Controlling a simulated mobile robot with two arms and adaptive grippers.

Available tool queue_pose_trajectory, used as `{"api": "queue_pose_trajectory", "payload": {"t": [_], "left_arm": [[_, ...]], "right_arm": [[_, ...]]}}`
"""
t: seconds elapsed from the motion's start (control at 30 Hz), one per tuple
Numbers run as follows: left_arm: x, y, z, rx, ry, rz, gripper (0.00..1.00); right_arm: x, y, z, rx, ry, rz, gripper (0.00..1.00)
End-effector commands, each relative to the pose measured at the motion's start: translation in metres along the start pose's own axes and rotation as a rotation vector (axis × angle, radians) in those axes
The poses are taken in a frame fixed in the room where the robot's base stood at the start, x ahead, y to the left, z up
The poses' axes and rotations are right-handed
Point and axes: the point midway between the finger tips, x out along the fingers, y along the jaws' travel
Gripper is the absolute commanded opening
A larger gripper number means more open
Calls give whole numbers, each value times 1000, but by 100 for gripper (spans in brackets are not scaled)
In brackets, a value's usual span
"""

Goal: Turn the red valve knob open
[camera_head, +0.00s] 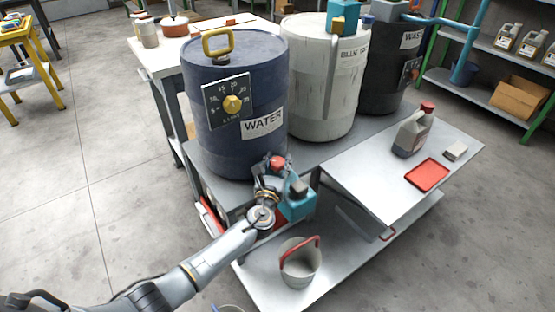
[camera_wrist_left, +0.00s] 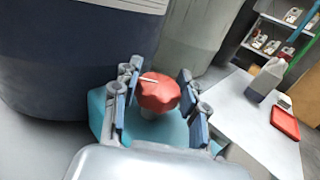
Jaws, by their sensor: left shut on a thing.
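The red valve knob (camera_wrist_left: 159,93) has a lobed rim and a short white mark on its top, which shows to the left. It sits on a teal valve body (camera_wrist_left: 97,105) in front of the blue WATER drum (camera_head: 235,150). In the head view the knob (camera_head: 277,162) is partly covered by my left gripper (camera_head: 274,176). My left gripper (camera_wrist_left: 160,90) has one finger on each side of the knob and is shut on it. The exact finger contact is hard to see. My right gripper is in neither view.
A grey bucket with a red handle (camera_head: 300,266) stands on the lower shelf below the valve. To the right, a metal tray table (camera_head: 365,185) carries a jug with a red cap (camera_head: 413,130) and a red tray (camera_head: 427,175). A white drum (camera_head: 318,95) stands behind the blue one.

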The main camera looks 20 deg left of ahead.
Motion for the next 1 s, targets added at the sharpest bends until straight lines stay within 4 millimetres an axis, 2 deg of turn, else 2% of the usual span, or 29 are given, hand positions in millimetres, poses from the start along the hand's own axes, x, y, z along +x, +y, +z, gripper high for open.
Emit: {"api": "queue_pose_trajectory", "payload": {"t": [0.53,0.57,0.67,1.0], "left_arm": [[0,0,0,1,0,22,11],[0,0,0,1,0,22,45],[0,0,0,1,0,22,65],[0,0,1,-1,-1,23,67]], "right_arm": [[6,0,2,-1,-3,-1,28],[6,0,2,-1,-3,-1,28],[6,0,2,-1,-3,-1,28],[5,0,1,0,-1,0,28]]}}
